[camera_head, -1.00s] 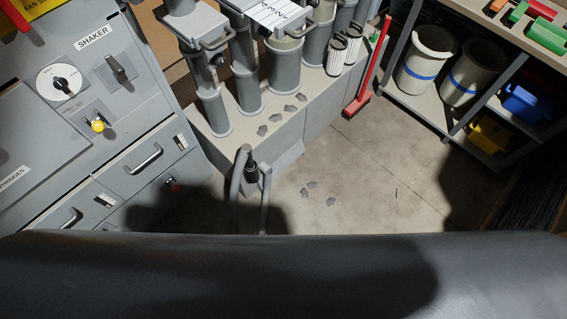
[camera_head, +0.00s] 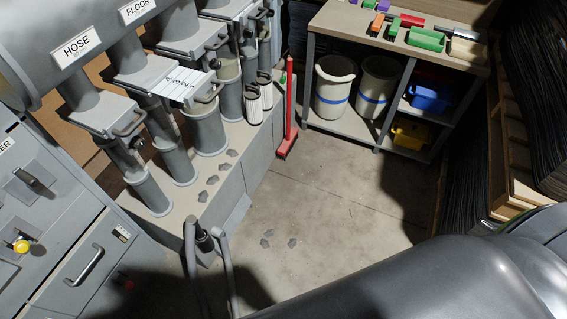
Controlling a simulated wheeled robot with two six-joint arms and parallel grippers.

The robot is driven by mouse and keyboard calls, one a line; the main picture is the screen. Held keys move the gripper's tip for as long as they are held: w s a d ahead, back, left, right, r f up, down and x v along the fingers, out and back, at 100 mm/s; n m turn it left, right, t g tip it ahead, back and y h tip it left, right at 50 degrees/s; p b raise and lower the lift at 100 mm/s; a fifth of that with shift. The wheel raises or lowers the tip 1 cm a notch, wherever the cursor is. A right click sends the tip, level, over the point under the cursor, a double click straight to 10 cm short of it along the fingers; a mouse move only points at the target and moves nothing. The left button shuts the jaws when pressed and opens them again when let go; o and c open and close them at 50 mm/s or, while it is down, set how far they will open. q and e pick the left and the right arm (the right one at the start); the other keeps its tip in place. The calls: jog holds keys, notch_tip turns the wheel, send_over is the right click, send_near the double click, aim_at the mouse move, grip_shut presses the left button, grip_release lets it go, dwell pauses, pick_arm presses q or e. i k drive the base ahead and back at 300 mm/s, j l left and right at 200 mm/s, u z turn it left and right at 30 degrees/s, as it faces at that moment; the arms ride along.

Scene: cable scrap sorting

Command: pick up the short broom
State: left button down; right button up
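A red long-handled tool (camera_head: 290,112) that looks like the short broom stands upright in the head view. Its flat red foot (camera_head: 286,149) is on the floor beside the grey plinth, near its far end. Its handle rises past the plinth's top, and nothing is holding it. Neither of my grippers is in view.
The grey plinth (camera_head: 232,178) carries several pipes and a hose loop (camera_head: 203,240) at its near end. A shelf bench (camera_head: 345,128) holds two pale bins (camera_head: 333,90) and coloured tools. Dark stacked sheets (camera_head: 465,150) stand at right. Concrete floor (camera_head: 320,200) between is mostly clear, with a few small dark pieces (camera_head: 267,233).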

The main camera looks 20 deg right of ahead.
aim_at(291, 138)
jog(key=i+l+u, duration=0.1)
jog(key=i+l, duration=1)
